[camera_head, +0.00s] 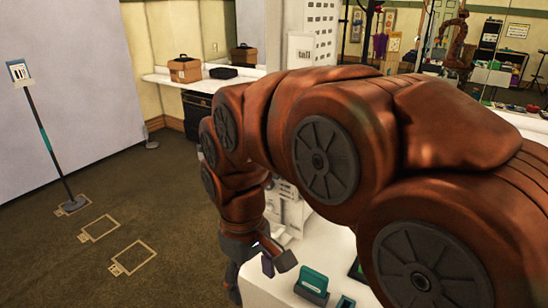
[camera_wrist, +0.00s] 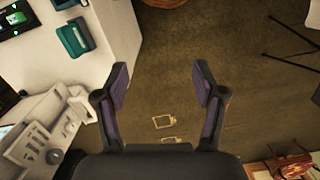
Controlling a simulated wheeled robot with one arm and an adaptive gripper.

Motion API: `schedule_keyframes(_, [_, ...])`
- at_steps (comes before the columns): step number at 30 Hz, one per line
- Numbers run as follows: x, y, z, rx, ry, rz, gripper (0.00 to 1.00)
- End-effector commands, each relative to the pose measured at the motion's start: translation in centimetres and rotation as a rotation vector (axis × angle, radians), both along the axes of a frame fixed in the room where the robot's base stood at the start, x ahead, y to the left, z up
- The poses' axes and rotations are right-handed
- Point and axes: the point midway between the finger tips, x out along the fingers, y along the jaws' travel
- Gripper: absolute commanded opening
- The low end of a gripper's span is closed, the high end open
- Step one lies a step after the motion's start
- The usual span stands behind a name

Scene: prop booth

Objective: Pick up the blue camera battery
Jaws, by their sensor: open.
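I cannot pick out a blue camera battery for certain in either view. A teal block with a grey part (camera_head: 312,284) sits on the white counter (camera_head: 262,290) at the bottom of the head view. It also shows at the upper left of the wrist view (camera_wrist: 75,38). A smaller teal item (camera_head: 345,302) lies to its right, partly cut off by the frame. My gripper (camera_head: 277,262) hangs near the counter's edge, left of the teal block. In the wrist view my gripper (camera_wrist: 161,77) is open and empty, its fingers over the floor beside the counter.
A dark screen (camera_wrist: 15,18) lies beside the teal block. Grey-white equipment (camera_wrist: 42,140) stands at the wrist view's lower left. A pole with a sign (camera_head: 45,135) stands on open carpet with floor outlines. A brown box (camera_head: 185,69) sits on the far shelf. My arm hides much of the right.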

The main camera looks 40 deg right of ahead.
Motion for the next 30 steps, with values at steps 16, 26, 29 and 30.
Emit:
schedule_keyframes(16, [11.0,-7.0,9.9,0.017,-0.056,0.125,0.7])
schedule_keyframes(26, [15.8,-13.0,14.6,0.014,-0.089,0.167,0.7])
schedule_keyframes(29, [16.8,-15.0,15.9,0.012,-0.098,0.174,0.7])
schedule_keyframes(30, [17.2,-15.8,16.3,0.013,-0.1,0.177,0.7])
